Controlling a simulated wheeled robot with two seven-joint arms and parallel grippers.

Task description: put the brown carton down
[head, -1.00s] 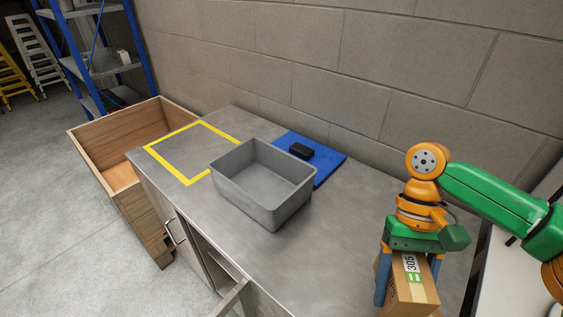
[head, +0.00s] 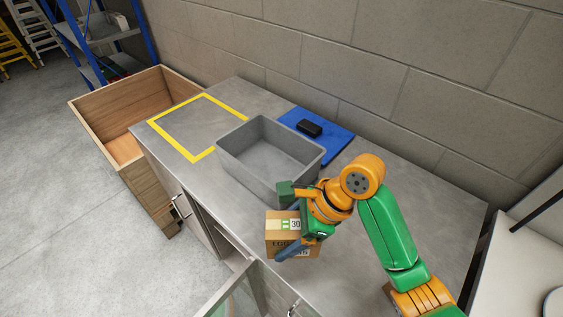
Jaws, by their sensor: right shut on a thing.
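The brown carton (head: 281,224) is a small cardboard box with a white and green label and dark print. I cannot tell whether the carton touches the counter. The gripper hides part of the carton. My left gripper is not in view.
An empty grey bin (head: 232,164) stands on the counter. A yellow taped square (head: 152,123) lies to its left. A blue mat (head: 338,142) with a black object (head: 309,128) lies behind it. A wooden crate (head: 88,125) stands at left. An open cabinet door (head: 232,290) juts out in front.

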